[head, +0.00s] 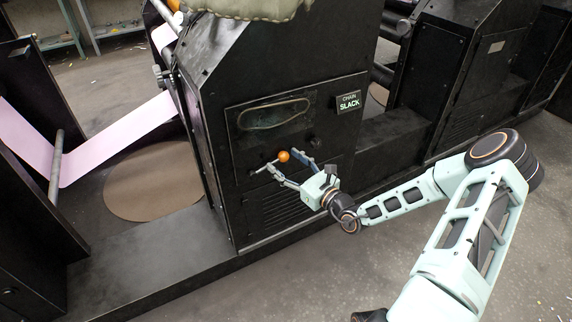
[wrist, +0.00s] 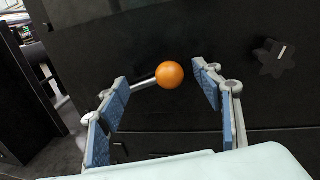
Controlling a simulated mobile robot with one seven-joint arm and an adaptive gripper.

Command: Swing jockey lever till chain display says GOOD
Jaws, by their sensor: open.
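The jockey lever is a metal rod with an orange ball knob (head: 284,156) on the front of the black machine. In the wrist view the orange knob (wrist: 170,75) sits between my spread fingers, and its rod (wrist: 144,83) runs to the left behind it. My gripper (head: 290,167) is open around the knob, with a gap showing on both sides in the wrist view (wrist: 165,95). The chain display (head: 349,103) above and to the right reads SLACK. An oval window (head: 273,113) with a chain loop inside is above the lever.
A dark star-shaped knob (wrist: 274,59) is right of my gripper in the wrist view. A vented panel (head: 272,210) is below the lever. A pink web (head: 110,142) runs at the left. Grey floor (head: 300,285) is open in front.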

